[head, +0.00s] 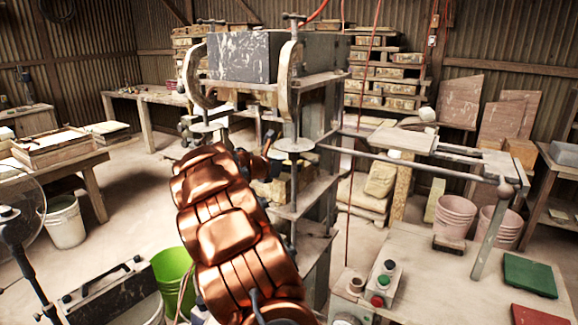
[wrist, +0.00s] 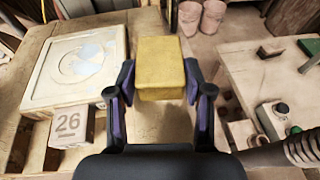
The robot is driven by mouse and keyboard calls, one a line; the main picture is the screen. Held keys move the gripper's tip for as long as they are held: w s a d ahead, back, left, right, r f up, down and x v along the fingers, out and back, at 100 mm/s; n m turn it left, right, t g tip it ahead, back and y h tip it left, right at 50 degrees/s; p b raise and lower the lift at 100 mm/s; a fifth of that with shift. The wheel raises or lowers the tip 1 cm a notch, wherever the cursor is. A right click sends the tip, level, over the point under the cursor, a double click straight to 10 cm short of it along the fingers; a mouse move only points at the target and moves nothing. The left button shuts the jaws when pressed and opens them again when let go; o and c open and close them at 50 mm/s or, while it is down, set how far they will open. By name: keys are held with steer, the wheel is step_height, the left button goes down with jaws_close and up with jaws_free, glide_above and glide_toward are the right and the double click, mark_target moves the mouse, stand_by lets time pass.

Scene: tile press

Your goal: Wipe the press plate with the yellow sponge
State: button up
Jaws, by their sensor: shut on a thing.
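My gripper (wrist: 158,72) is shut on the yellow sponge (wrist: 160,52) in the wrist view, one finger on each side of it. The sponge is held over a worn wooden surface (wrist: 150,125); I cannot tell whether it touches anything. To its left lies a pale square framed plate (wrist: 75,98) with a round pattern and a whitish-blue patch (wrist: 90,55) in it; this looks like the press plate. The sponge is apart from it. In the head view, my copper-coloured arm reaches toward the press (head: 318,82), and hides my gripper and the sponge.
A block marked 26 (wrist: 69,125) stands at the plate's near edge. Right of the gripper, a bench (head: 430,270) carries a button box (head: 383,280), a brush (head: 449,244), a green pad (head: 530,275) and a red pad (head: 541,314). A green bucket (head: 172,275) stands left of my arm.

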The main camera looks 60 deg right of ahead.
mark_target(282, 177)
steer(key=shift+a+f, duration=0.1)
steer(key=shift+a, duration=0.4)
steer(key=shift+w+a, duration=0.2)
steer(key=shift+a, duration=0.55)
steer(key=shift+s+a, duration=0.2)
steer(key=shift+a, duration=0.4)
steer(key=shift+d+p, duration=0.1)
steer(key=shift+p, duration=0.2)
